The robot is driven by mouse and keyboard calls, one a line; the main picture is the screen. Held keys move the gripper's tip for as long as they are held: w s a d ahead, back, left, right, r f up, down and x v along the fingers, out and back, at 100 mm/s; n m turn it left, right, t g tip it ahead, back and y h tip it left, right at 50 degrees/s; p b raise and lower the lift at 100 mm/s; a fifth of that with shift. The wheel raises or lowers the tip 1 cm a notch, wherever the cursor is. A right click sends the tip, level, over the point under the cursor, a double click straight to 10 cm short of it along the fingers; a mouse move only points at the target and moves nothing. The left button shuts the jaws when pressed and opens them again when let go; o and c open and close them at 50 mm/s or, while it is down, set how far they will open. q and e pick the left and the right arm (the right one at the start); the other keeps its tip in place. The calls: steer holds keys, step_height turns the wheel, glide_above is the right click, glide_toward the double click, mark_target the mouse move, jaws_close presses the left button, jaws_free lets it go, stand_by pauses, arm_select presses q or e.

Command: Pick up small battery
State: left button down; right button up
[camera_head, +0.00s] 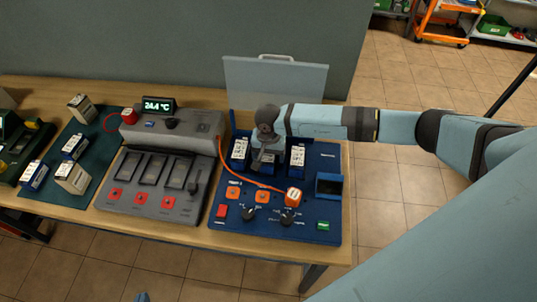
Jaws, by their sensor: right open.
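My right gripper (262,160) reaches in from the right and points down over the middle of the blue test station (316,212). It is open, and the wrist hides part of what lies below it. A blue-and-white battery (265,168) shows partly just under the fingers; I cannot tell if they touch it. Similar batteries stand in the slots to its left (239,151) and right (297,158). More small batteries lie on the dark green mat (53,205): blue-and-white ones (34,176) (74,146) and cream ones (80,108) (73,178). My left gripper is not seen.
A grey charger (150,185) with empty-looking slots and a display (159,105) stands left of the station.

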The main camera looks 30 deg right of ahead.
steer(key=c, duration=1.4)
steer(key=shift+w+r, duration=0.1)
steer(key=shift+r, duration=0.1)
